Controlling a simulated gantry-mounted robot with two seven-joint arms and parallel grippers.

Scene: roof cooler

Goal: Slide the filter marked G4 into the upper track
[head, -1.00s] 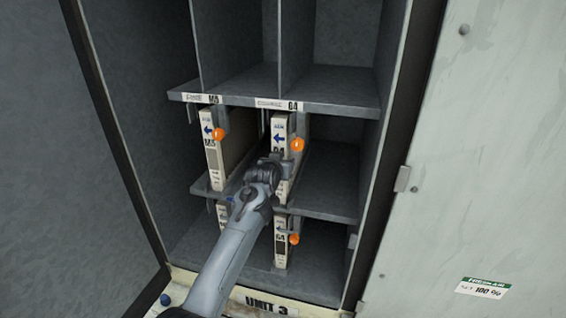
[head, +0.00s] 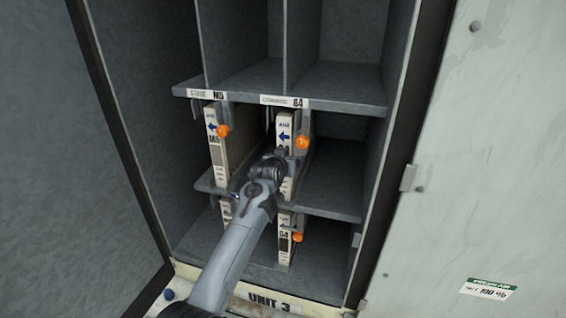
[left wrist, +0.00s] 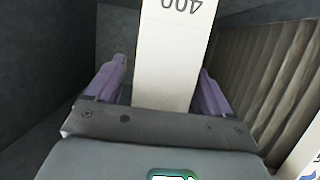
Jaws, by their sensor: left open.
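The upper G4 filter (head: 286,126) is a thin, pale-edged panel with a blue arrow. In the left wrist view the pale filter edge (left wrist: 172,60), with 400 upside down, stands between the two purple fingers of the open left gripper (left wrist: 165,85). The filter's rear part is hidden. My right gripper is not in view.
An M5 filter (head: 215,150) stands to the left, and another G4 filter (head: 285,240) stands below. Orange knobs (head: 302,142) sit beside the filters. The open cabinet door (head: 480,160) is on the right. The bay right of the G4 filter is empty.

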